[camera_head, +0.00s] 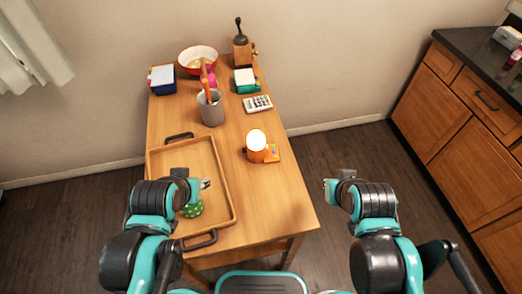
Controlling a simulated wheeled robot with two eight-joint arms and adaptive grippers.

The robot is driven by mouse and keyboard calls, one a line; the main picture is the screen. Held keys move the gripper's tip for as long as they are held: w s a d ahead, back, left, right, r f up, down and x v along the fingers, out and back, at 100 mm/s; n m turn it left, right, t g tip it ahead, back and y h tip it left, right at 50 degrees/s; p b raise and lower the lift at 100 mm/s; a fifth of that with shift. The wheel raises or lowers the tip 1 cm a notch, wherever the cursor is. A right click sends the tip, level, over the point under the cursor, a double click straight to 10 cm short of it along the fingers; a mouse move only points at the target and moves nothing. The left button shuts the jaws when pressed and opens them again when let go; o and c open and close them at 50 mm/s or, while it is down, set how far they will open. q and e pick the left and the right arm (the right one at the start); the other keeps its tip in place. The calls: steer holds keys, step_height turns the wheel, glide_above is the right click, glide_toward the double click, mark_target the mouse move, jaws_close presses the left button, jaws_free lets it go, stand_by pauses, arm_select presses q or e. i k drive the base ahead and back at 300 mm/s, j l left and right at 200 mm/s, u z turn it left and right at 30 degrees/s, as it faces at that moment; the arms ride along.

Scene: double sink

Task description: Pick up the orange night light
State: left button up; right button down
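The orange night light (257,155) stands near the table's right edge, with a round white top and an orange lower body. A small flat orange item (272,153) lies against its right side. My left gripper (206,184) is above the wooden tray, left of and nearer than the night light, touching nothing that I can see. My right gripper (328,187) is off the table's right side, apart from the night light. Both grippers are small in view, and their finger openings are hard to make out.
The wooden tray (224,178) with dark handles holds a green dotted item (192,208). Behind stand a grey utensil cup (212,112), a calculator (258,104), a teal box (246,86), a red bowl (187,55), a grinder (242,50) and a blue box (162,86). The table's front right is clear.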

mark_target(257, 152)
steer(key=k+l+u, duration=0.1)
steer(key=k+l, duration=0.15)
steer(key=l, duration=0.2)
steer(key=k+l, duration=0.25)
steer(key=l, duration=0.15)
steer(key=k+l+u, duration=0.15)
steer(key=l, duration=0.25)
steer(key=l+u, duration=0.3)
steer(key=l, duration=1.05)
steer(key=i+l+u, duration=0.15)
steer(key=i+l, duration=0.2)
steer(key=i+l+u, duration=0.2)
steer(key=i+l, duration=0.15)
steer(key=l, duration=0.25)
steer(key=i+u, duration=0.1)
steer(key=i, duration=0.75)
